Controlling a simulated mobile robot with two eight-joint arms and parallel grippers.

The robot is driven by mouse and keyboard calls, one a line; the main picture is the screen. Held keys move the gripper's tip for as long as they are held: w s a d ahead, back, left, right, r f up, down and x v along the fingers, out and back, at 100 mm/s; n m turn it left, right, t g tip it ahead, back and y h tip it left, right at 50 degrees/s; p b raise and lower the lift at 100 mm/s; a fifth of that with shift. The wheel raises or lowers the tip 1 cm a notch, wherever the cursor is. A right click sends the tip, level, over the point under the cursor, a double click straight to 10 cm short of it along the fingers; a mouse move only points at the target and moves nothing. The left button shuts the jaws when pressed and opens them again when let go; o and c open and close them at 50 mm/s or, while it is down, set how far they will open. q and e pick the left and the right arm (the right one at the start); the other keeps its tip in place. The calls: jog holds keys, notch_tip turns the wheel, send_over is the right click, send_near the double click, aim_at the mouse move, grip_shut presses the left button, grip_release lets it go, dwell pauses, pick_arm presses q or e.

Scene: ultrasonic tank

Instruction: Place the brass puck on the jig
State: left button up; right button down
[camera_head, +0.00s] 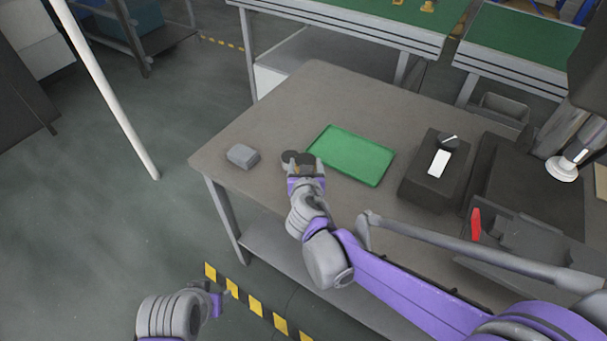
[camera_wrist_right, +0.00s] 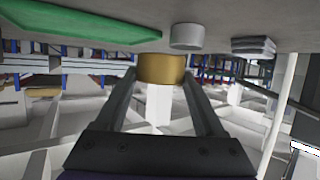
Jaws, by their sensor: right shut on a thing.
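My right gripper (camera_head: 299,168) is above the brown table beside the green tray's left end. In the right wrist view, which is upside down, it is shut on the brass puck (camera_wrist_right: 160,69), held between its two fingers. A short pale grey cylinder (camera_wrist_right: 187,36) stands on the table beyond the puck; it may be the jig, but I cannot tell for sure. In the head view the puck and the cylinder are mostly hidden or hard to make out at the gripper. My left gripper (camera_head: 214,299) is low at the bottom left, away from the table; its jaws are unclear.
The green tray (camera_head: 352,154) lies flat and empty, and it also shows in the wrist view (camera_wrist_right: 80,27). A grey block (camera_head: 242,156) sits left of the gripper, also in the wrist view (camera_wrist_right: 254,46). A dark box (camera_head: 434,183) stands at right. The table's back left is clear.

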jog(key=shift+f+b, duration=0.5)
jog(key=shift+f, duration=2.05)
jog(key=shift+f, duration=0.15)
